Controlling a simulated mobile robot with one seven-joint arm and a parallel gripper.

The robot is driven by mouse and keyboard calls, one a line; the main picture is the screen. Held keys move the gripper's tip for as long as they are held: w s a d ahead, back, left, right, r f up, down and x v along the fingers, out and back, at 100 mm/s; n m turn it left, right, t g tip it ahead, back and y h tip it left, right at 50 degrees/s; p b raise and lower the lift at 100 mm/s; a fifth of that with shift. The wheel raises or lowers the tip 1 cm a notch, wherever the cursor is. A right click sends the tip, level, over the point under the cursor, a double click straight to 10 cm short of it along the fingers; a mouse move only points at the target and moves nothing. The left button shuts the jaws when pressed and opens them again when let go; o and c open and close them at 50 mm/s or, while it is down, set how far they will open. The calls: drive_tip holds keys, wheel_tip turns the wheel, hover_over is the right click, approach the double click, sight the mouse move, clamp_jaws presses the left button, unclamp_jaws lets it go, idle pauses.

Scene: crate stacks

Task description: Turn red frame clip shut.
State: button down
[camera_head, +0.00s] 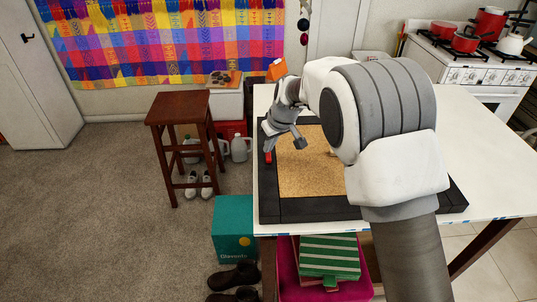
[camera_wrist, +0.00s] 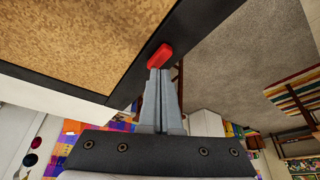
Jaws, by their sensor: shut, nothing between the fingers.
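A red clip (camera_head: 268,157) sits on the left bar of a black frame (camera_head: 267,190) around a brown cork panel (camera_head: 305,172), which lies on the white table. In the wrist view the red clip (camera_wrist: 160,56) is on the black frame's edge (camera_wrist: 125,87), beside the cork (camera_wrist: 85,30). My gripper (camera_wrist: 160,72) is shut and empty, with its fingertips right at the clip's near end. I cannot tell whether they touch it. In the head view my gripper (camera_head: 269,149) is above the frame's left bar, and my arm hides the frame's right part.
The white table (camera_head: 480,160) has free room to the right of the frame. A wooden stool (camera_head: 180,108) stands left of the table. A teal box (camera_head: 233,230) and a pink crate (camera_head: 287,285) with green-striped boxes are below. A stove with red pots (camera_head: 467,42) is at the back right.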

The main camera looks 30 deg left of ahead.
drive_tip(key=shift+f+b, duration=0.6)
drive_tip(key=shift+f, duration=0.2)
idle(0.4)
drive_tip(key=shift+r, duration=0.3)
drive_tip(key=shift+s+a, duration=0.1)
drive_tip(key=shift+s+a, duration=0.95)
drive_tip(key=shift+a, duration=0.25)
drive_tip(key=shift+f+b, duration=0.4)
drive_tip(key=shift+f, duration=0.2)
drive_tip(key=shift+w+d+b, duration=0.35)
drive_tip(key=shift+d+b, duration=0.1)
drive_tip(key=shift+d, duration=0.35)
drive_tip(key=shift+w+d+b, duration=0.3)
drive_tip(key=shift+d+b, duration=0.15)
drive_tip(key=shift+d, duration=0.35)
idle(1.8)
drive_tip(key=shift+w+d, duration=0.25)
drive_tip(key=shift+w, duration=0.1)
idle(0.5)
drive_tip(key=shift+s+d, duration=0.15)
